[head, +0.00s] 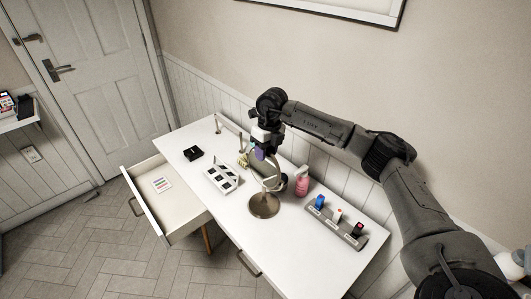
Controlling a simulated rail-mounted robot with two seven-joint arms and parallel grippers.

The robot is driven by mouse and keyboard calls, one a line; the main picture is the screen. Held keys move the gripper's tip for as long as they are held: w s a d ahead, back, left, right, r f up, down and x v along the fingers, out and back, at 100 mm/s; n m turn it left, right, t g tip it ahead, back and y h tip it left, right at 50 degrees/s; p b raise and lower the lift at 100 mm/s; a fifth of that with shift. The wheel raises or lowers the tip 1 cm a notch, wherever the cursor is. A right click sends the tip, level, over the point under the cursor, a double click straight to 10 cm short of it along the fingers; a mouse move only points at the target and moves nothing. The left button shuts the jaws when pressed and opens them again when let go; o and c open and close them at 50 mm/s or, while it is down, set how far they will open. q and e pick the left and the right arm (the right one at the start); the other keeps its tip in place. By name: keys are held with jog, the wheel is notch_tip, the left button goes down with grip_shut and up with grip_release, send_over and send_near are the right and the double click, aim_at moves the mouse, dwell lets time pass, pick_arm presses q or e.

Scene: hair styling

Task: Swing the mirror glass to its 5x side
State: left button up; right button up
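The mirror stands upright on the white table, on a round bronze-coloured base (264,205). Its round glass (267,171) is above the base, tilted and seen partly edge-on. I cannot tell which side of the glass faces me. My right gripper (260,150) reaches in from the right and points down at the upper part of the mirror. Its fingers are small and partly hidden, so I cannot tell whether they touch the glass or are open or shut. My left gripper is not in view.
A pink spray bottle (302,182) stands right of the mirror. A grey rack (347,232) holds small coloured items. A white tray (211,171) and a black box (193,153) lie to the left. A drawer (163,206) is pulled out at the front left. The table's front middle is clear.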

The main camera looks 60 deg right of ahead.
jog(key=shift+a+f, duration=0.1)
jog(key=shift+f, duration=0.5)
grip_shut()
